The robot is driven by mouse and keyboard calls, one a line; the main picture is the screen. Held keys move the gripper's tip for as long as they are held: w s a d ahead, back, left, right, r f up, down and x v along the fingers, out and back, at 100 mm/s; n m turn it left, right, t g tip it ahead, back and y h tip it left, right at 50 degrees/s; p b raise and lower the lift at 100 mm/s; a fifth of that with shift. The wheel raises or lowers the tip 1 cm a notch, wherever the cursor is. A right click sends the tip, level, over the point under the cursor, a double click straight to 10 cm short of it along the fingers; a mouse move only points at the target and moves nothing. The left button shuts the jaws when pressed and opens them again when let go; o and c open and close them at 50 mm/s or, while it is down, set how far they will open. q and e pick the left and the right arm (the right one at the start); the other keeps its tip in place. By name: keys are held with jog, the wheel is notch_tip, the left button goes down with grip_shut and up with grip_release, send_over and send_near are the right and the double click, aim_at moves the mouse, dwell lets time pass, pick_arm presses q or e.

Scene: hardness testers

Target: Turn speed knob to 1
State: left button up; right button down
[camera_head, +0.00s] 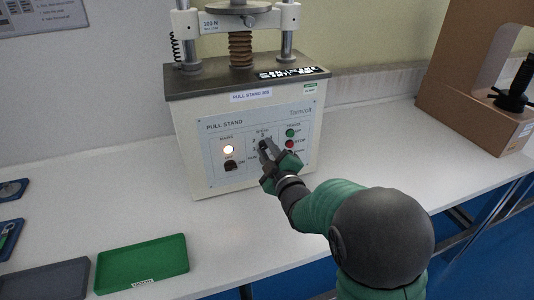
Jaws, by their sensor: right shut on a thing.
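The pull stand (197,131) is a cream box with a dark top plate, standing on the white bench. Its front panel (217,177) carries a lit white lamp (228,150), a dark switch (231,166), a green button (290,133) and a red button (289,144). My right gripper (264,146) is at the middle of the panel, shut on the speed knob. The gripper's fingers hide most of the knob, so I cannot read its setting. A few scale digits show above and left of the fingers. My left gripper is not in view.
A green tray (143,262) lies at the bench's front left, beside a dark grey tray (45,283). Small blue-edged items lie at the far left. A brown box-shaped stand (460,100) with a black part is at the right. The bench between is clear.

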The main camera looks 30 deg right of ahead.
jog(key=shift+f+n, duration=0.35)
jog(key=shift+n, duration=0.75)
jog(key=c, duration=1.3)
grip_release()
jog(key=shift+o, duration=0.5)
jog(key=shift+r, duration=0.2)
